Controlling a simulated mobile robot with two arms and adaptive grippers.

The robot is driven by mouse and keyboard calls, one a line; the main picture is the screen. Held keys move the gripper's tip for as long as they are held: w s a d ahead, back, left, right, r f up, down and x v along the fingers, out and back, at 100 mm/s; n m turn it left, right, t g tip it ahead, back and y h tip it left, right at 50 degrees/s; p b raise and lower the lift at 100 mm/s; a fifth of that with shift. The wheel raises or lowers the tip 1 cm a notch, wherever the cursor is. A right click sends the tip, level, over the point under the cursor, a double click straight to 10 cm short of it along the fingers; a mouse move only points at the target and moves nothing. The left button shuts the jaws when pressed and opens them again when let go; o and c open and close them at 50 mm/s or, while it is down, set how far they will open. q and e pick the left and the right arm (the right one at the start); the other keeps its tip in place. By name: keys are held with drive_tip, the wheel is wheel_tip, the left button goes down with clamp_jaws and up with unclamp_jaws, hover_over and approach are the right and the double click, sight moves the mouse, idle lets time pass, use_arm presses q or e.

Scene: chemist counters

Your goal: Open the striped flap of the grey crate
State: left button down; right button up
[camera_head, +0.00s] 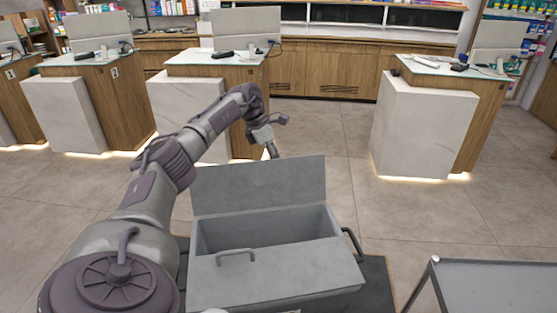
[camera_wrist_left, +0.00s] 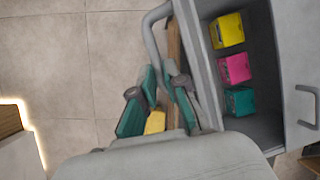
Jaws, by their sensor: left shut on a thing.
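The grey crate (camera_head: 275,275) stands low in front of me in the head view. Its far flap (camera_head: 258,185) is raised nearly upright and that side of the crate is open. The near flap (camera_head: 290,265) lies shut and carries a handle (camera_head: 236,256). No stripes show on the faces I see. My left gripper (camera_head: 271,150) is at the raised flap's far side. In the left wrist view its fingers (camera_wrist_left: 165,100) are shut on the raised flap's handle (camera_wrist_left: 152,38). Yellow (camera_wrist_left: 228,30), pink (camera_wrist_left: 235,68) and teal (camera_wrist_left: 240,101) blocks lie inside the crate.
A grey table (camera_head: 490,285) stands at the lower right. Counters with white panels (camera_head: 420,125) stand behind and to the sides. The tiled floor between the crate and the counters is clear. A side handle (camera_head: 352,243) sticks out at the crate's right.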

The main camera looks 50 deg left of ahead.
use_arm(q)
drive_tip(key=shift+a+f, duration=0.35)
drive_tip(key=shift+f, duration=0.4)
drive_tip(key=c, duration=1.3)
unclamp_jaws()
drive_tip(key=shift+c, duration=0.2)
drive_tip(key=shift+o, duration=0.7)
drive_tip(key=shift+w, duration=0.2)
drive_tip(key=shift+a+r, duration=0.1)
drive_tip(key=shift+a, duration=0.05)
drive_tip(key=shift+a+r, duration=0.1)
drive_tip(key=shift+r, duration=0.1)
drive_tip(key=v, duration=1.1)
drive_tip(key=shift+r, duration=0.25)
